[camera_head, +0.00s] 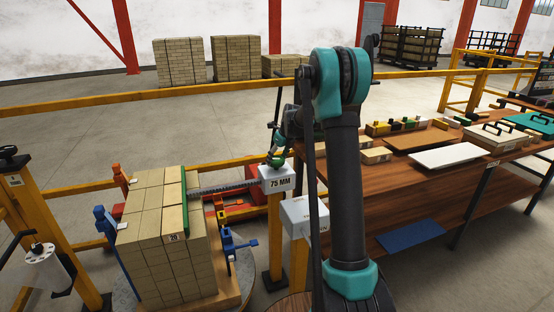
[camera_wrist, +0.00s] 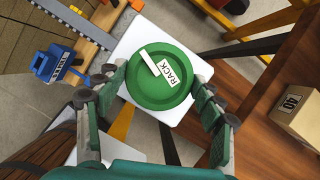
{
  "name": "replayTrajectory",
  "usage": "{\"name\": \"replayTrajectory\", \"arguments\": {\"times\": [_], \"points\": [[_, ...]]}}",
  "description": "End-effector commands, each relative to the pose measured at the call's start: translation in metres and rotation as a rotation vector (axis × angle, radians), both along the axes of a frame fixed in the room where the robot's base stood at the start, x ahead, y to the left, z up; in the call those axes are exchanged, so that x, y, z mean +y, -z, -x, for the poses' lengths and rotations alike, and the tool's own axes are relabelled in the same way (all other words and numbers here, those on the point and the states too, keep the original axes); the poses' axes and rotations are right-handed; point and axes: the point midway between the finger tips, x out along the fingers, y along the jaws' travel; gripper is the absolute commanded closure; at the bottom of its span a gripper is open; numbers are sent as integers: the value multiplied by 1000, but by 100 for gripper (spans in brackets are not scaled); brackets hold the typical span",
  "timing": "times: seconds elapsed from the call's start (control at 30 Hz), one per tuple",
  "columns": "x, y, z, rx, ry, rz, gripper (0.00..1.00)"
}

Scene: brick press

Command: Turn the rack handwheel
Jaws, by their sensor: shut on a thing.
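The green rack handwheel (camera_wrist: 172,97), a round disc with a white "RACK" label and a pale bar on its face, fills the middle of the wrist view. It sits on a white block marked "75 MM" (camera_head: 278,183) in the head view. My gripper (camera_wrist: 157,82) has its fingers on opposite sides of the wheel's rim and is shut on it. In the head view my gripper (camera_head: 281,150) is small and partly hidden by my arm. A toothed grey rack bar (camera_head: 225,188) runs left from the block toward the green plate (camera_head: 184,200) against the brick stack.
The brick stack (camera_head: 155,240) stands at left with blue and red clamps around it. A wooden workbench (camera_head: 420,185) with boards and boxes is at right. A yellow rail (camera_head: 120,97) crosses behind. In the wrist view a box marked "40" (camera_wrist: 300,107) lies at right.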

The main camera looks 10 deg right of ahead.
Motion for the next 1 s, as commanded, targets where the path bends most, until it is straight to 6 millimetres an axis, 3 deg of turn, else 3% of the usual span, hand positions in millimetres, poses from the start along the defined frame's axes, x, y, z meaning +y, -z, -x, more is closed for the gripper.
{"name": "replayTrajectory", "arguments": {"times": [0.07,0.1,0.27,0.67,1.0], "points": [[0,0,0,0,1,0,61],[0,0,0,1,1,0,30],[0,0,0,0,0,0,11],[-1,-5,2,0,0,0,11],[-14,-60,21,0,0,0,11]]}}
